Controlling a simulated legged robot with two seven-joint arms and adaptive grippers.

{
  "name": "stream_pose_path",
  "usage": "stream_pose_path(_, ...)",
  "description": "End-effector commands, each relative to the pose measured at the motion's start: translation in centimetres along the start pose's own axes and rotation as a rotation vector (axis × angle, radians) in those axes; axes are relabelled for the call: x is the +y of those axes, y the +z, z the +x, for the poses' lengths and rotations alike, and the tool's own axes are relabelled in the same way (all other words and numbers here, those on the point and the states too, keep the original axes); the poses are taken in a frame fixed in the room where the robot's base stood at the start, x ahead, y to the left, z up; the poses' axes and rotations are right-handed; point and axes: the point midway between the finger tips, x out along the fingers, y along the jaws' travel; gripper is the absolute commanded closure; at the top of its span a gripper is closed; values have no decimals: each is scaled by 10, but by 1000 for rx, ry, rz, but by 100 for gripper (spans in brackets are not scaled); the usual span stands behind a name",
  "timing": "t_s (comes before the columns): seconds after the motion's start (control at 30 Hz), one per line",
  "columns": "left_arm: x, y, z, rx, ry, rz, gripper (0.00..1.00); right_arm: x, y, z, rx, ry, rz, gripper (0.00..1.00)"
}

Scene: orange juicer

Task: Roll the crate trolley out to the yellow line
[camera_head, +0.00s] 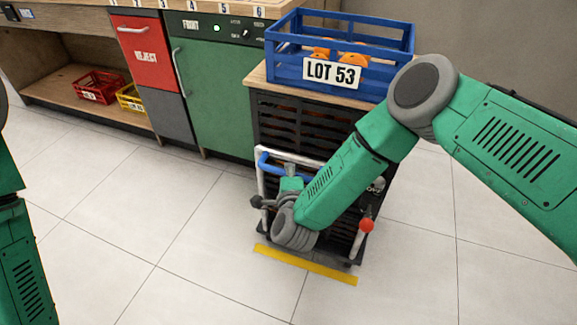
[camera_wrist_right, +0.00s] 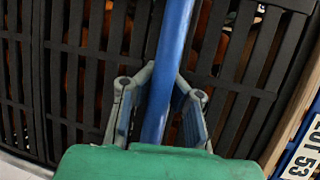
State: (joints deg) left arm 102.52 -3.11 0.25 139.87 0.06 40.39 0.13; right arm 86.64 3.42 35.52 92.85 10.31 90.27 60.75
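The crate trolley (camera_head: 338,258) has a dark base, black slatted crates (camera_head: 300,120) and a white upright frame with a blue handle bar (camera_head: 268,165). Its front edge is just behind the yellow line (camera_head: 305,265) on the floor, with a narrow gap. My right gripper (camera_head: 280,185) is at the handle, mostly hidden by my arm. In the right wrist view the blue bar (camera_wrist_right: 172,50) runs between the two fingers, which lie close against its sides; the gripper (camera_wrist_right: 162,85) appears shut on it. My left arm shows at the left edge; its gripper is out of view.
A blue crate (camera_head: 385,82) marked LOT 53 holds oranges on a wooden top. A red-knobbed lever (camera_head: 366,225) stands at the trolley's right front. The green cabinet (camera_head: 215,100) and red REJECT unit (camera_head: 148,50) are at left. The tiled floor is clear in front.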

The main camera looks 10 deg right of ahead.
Motion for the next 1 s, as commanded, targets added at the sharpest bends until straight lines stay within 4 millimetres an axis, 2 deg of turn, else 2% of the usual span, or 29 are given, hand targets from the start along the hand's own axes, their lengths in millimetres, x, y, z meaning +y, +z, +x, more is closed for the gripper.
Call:
stream_pose_path(0.03,0,0,0,0,0,0,74,-3,-6,5,14,-10,-1,93)
stream_pose_path(0.1,0,0,0,0,0,0,74,-3,-6,5,13,-11,1,69)
stream_pose_path(0.13,0,0,0,1,0,0,74,-4,-7,5,13,-11,2,64)
stream_pose_path(0.53,0,0,0,1,0,1,74,-5,-2,3,10,-14,-3,64)
stream_pose_path(0.67,-1,2,0,3,2,0,74,-4,0,-5,9,-12,-4,64)
stream_pose_path(0.77,0,2,-1,3,0,0,74,-4,-2,-19,8,-10,-2,64)
stream_pose_path(1.0,1,1,-2,3,-3,0,74,-2,-7,-70,7,-8,4,64)
